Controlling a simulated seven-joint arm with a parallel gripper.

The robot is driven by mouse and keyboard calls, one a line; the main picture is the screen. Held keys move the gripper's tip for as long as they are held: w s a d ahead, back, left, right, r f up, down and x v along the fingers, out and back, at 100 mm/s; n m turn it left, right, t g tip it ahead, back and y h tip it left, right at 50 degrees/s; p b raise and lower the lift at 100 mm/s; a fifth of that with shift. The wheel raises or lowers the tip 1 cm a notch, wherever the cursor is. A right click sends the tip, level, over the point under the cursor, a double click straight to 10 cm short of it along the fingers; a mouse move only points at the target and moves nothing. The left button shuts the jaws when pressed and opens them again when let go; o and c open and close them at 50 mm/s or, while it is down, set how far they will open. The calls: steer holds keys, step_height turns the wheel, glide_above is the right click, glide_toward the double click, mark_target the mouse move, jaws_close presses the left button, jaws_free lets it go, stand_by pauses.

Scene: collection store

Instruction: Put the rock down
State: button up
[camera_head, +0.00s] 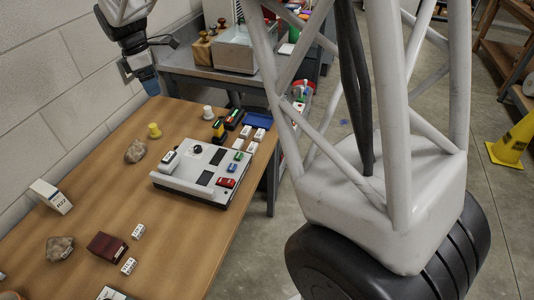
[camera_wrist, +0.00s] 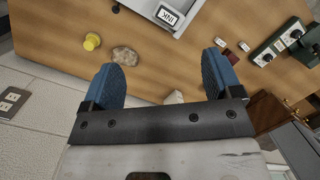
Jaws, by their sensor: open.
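A brown rock (camera_head: 136,151) rests on the wooden table toward the wall, beside a small yellow knob-like object (camera_head: 154,130). A second rock (camera_head: 60,248) lies on the table nearer the front left. My gripper (camera_head: 151,86) is raised near the wall at the table's far end, apart from both rocks. In the wrist view my gripper (camera_wrist: 163,65) has its blue fingers wide apart with nothing between them. A rock (camera_wrist: 126,56) lies on the table beyond the left finger there, next to the yellow object (camera_wrist: 92,41).
A white and grey device (camera_head: 205,170) with coloured blocks stands right of the far rock. A white box (camera_head: 51,196), a dark red box (camera_head: 107,247) and small white blocks lie nearer the front. The wooden table (camera_head: 90,205) has bare room between the rocks. A block wall borders its left.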

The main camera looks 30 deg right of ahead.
steer(key=s+d+r+m+t, duration=0.1)
steer(key=s+d+r+m, duration=0.4)
steer(key=s, duration=0.5)
steer(key=s+d+f+m+t, duration=0.1)
steer(key=s+d+m, duration=0.2)
steer(key=s, duration=0.7)
steer(key=s+d+f+m+t+y, duration=0.1)
steer(key=s+d+m, duration=0.3)
steer(key=s, duration=0.6)
steer(key=s+d+f+m, duration=0.1)
steer(key=s+d+m, duration=0.2)
steer(key=s, duration=0.8)
steer(key=m, duration=0.2)
steer(key=shift+d+f+m+t, duration=0.25)
steer(key=shift+f+m+t, duration=0.05)
steer(key=shift+f+t, duration=0.1)
steer(key=shift+w, duration=0.1)
stand_by(3.2)
